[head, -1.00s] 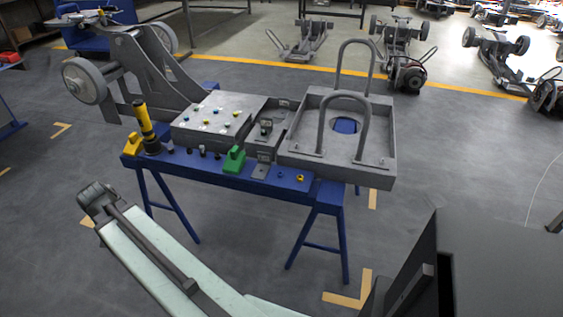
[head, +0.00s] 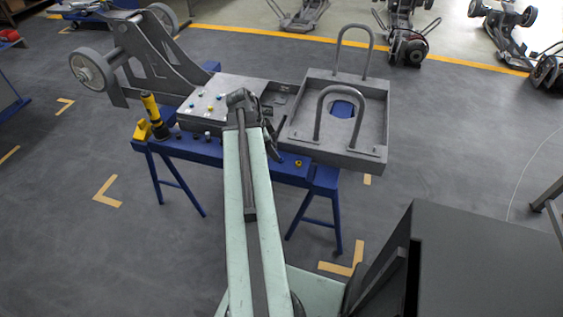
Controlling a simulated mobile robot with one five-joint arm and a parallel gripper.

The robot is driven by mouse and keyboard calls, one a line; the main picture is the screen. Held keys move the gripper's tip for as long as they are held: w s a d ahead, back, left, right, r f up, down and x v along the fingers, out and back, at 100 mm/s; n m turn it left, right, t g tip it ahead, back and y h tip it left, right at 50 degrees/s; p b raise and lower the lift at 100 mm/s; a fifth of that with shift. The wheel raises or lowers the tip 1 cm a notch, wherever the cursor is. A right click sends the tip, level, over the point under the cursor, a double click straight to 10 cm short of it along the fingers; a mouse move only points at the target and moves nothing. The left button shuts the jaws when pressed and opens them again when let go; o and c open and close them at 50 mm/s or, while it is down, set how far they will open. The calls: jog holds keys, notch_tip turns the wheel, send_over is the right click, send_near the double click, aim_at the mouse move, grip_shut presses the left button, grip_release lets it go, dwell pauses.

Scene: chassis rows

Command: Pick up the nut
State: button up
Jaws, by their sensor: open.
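A small yellow nut (head: 298,163) lies on the blue bench top near its front right, below the grey tray frame. A small blue ring-like part that lay just left of it is now hidden behind my arm. My gripper (head: 275,147) is a dark shape beside the upper end of my pale green arm, over the front of the bench, a little left of the yellow nut. It is small and partly hidden by the arm. It is open and nothing shows in it.
A grey tray frame (head: 375,150) with two upright hoops stands right of my gripper. Open floor surrounds the bench.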

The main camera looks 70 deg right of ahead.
jog(key=b+x, duration=0.4)
jog(key=x, duration=0.1)
jog(key=shift+w+d+f+b, duration=0.1)
jog(key=shift+d+f+b, duration=0.1)
jog(key=shift+d+b, duration=0.2)
jog(key=shift+r, duration=0.2)
grip_shut()
